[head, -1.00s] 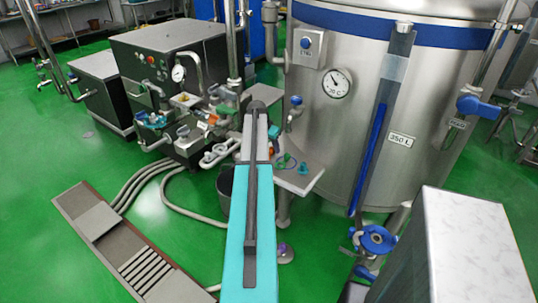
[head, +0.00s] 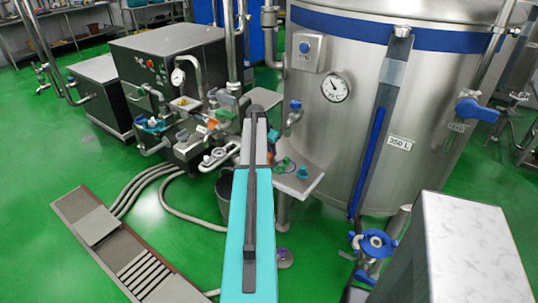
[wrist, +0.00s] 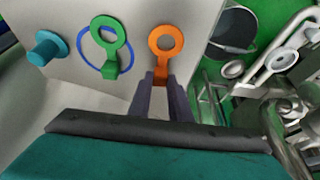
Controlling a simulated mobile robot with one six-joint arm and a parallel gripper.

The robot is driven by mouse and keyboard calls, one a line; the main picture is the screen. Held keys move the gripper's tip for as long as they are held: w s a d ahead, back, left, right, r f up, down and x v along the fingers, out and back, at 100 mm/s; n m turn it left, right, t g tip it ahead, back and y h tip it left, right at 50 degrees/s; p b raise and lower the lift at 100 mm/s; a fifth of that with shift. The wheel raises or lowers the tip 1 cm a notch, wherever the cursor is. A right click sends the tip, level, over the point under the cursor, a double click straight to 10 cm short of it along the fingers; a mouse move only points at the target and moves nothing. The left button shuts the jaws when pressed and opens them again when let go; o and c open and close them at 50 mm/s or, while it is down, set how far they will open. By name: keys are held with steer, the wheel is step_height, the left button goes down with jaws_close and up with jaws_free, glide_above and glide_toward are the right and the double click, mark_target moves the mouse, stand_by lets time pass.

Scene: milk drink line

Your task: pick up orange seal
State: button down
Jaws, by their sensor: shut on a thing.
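The orange seal (wrist: 165,57) is a flat ring with a short tab, seen at the top centre of the wrist view. My gripper (wrist: 161,80) has its two dark fingers closed on the tab, with the ring sticking out beyond the fingertips. The seal is over or at the edge of a pale grey table (wrist: 73,13); I cannot tell whether it still touches it.
On the table, left of the seal, lie a green ring with a tab (wrist: 108,66), a blue ring (wrist: 131,60) and a teal plug (wrist: 47,48). A grey bucket (wrist: 234,45) and pipework stand to the right. In the head view a large steel tank (head: 340,130) rises right behind the table.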

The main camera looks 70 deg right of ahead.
mark_target(270, 157)
steer(key=shift+r, duration=0.1)
steer(key=shift+r+b, duration=0.6)
steer(key=shift+r, duration=0.8)
steer(key=shift+a+r, duration=0.2)
steer(key=shift+r, duration=0.05)
steer(key=s+a+b, duration=0.1)
steer(key=s+a, duration=0.1)
steer(key=a, duration=0.5)
steer(key=s+a+r+b, duration=0.1)
steer(key=s+a+b, duration=0.1)
steer(key=a, duration=0.6)
steer(key=shift+s+r, duration=0.25)
steer(key=shift+s, duration=0.1)
